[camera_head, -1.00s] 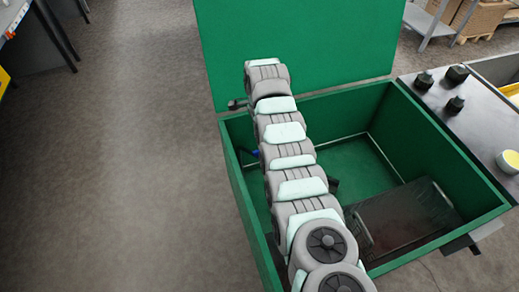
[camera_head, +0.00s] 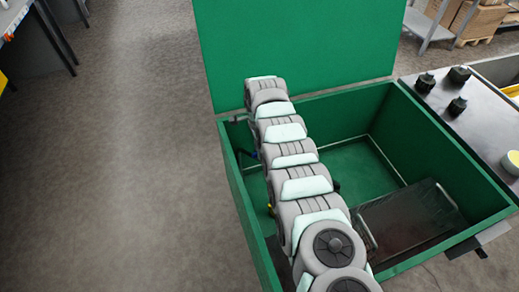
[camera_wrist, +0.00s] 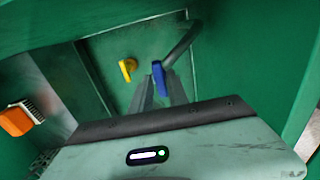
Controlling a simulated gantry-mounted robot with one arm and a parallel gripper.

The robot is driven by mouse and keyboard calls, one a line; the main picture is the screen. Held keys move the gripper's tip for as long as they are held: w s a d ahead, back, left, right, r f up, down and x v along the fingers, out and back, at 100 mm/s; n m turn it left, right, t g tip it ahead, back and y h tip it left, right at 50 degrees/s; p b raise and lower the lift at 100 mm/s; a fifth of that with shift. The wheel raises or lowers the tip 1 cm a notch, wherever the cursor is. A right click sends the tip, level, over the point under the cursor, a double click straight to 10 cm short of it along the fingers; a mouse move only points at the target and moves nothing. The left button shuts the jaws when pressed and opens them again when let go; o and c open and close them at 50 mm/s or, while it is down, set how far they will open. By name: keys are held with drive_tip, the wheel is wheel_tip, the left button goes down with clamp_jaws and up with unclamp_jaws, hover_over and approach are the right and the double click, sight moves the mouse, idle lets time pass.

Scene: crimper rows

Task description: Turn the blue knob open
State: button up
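The blue knob (camera_wrist: 159,80) is an upright blue handle on the green inner wall, in the middle of the wrist view. My gripper (camera_wrist: 164,84) reaches toward it. Its two grey fingers are apart, one on each side of the knob's lower part as seen from the wrist. I cannot tell whether they touch it. A yellow knob (camera_wrist: 127,68) sits on the same wall, to the left of the blue one. In the head view my arm hides my gripper and most of the box's left side.
The open green box (camera_head: 452,150) has its green lid (camera_head: 300,40) raised behind. A dark tray-like panel (camera_head: 405,215) lies inside at right. An orange-handled brush (camera_wrist: 18,119) is at left in the wrist view. A dark pipe (camera_wrist: 182,44) runs beside the blue knob.

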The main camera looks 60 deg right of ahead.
clamp_jaws()
drive_tip(key=shift+r+n, duration=0.1)
drive_tip(key=shift+n, duration=0.2)
drive_tip(key=shift+w+r+n+p, duration=0.1)
drive_tip(key=shift+n+p, duration=0.5)
drive_tip(key=shift+n, duration=0.3)
drive_tip(key=n, duration=0.5)
drive_tip(key=shift+f+b, duration=0.2)
drive_tip(key=shift+b, duration=0.1)
drive_tip(key=n, duration=0.5)
drive_tip(key=shift+n+b, duration=0.3)
drive_tip(key=shift+n, duration=2.4)
